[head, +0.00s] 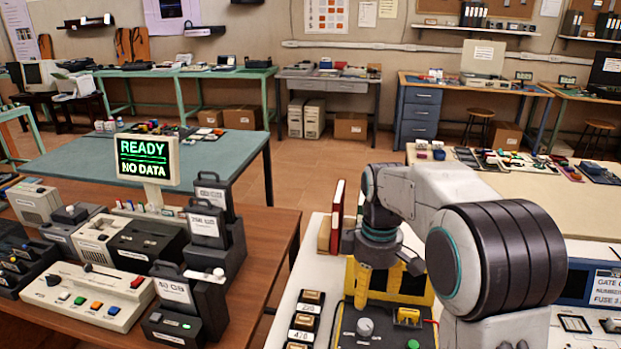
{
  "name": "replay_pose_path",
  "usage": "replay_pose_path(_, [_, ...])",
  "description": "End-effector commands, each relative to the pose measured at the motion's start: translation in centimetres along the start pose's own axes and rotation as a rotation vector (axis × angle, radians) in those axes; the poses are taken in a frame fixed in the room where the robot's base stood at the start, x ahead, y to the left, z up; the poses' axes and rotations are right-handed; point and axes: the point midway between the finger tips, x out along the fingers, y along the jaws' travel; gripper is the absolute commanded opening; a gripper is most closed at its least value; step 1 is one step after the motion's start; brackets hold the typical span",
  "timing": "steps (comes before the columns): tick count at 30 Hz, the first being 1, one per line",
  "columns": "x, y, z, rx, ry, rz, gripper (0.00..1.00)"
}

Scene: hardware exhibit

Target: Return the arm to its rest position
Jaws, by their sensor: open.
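My arm (500,250) rises from the lower right, bends at a dark ribbed joint and reaches left, with its wrist (380,215) turned down. My gripper (386,272) hangs below the wrist, over a yellow-and-black device (428,298) on a white table. The gripper is open, and I see nothing held in it. Its fingertips are partly lost against the device, so I cannot tell whether they touch it.
Red and cream books (337,215) stand close left of the wrist. Small labelled blocks (306,312) lie left of the device. A brown table (255,265) at left holds cartridges and a READY screen (146,160). Open floor (325,160) lies beyond.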

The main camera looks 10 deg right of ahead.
Motion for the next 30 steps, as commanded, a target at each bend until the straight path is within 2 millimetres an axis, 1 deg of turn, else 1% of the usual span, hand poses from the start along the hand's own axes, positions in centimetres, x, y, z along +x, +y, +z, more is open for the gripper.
replay_pose_path(5, [0.0, 0.3, -0.3, 0.143, 0.012, 0.012, 0.59])
replay_pose_path(8, [0.1, 0.8, -0.7, 0.27, 0.032, 0.029, 0.59])
replay_pose_path(11, [1.4, 0.2, -0.2, 0.411, 0.024, 0.018, 0.59])
replay_pose_path(15, [4.2, -2.1, 1.8, 0.601, -0.029, -0.018, 0.59])
replay_pose_path(18, [4.7, -4.2, 3.6, 0.704, -0.047, -0.026, 0.59])
replay_pose_path(20, [4.6, -5.5, 4.8, 0.757, -0.049, -0.025, 0.59])
replay_pose_path(24, [3.4, -9.2, 8.0, 0.843, -0.035, -0.016, 0.59])
replay_pose_path(30, [1.2, -13.8, 12.0, 0.856, 0.025, 0.012, 0.59])
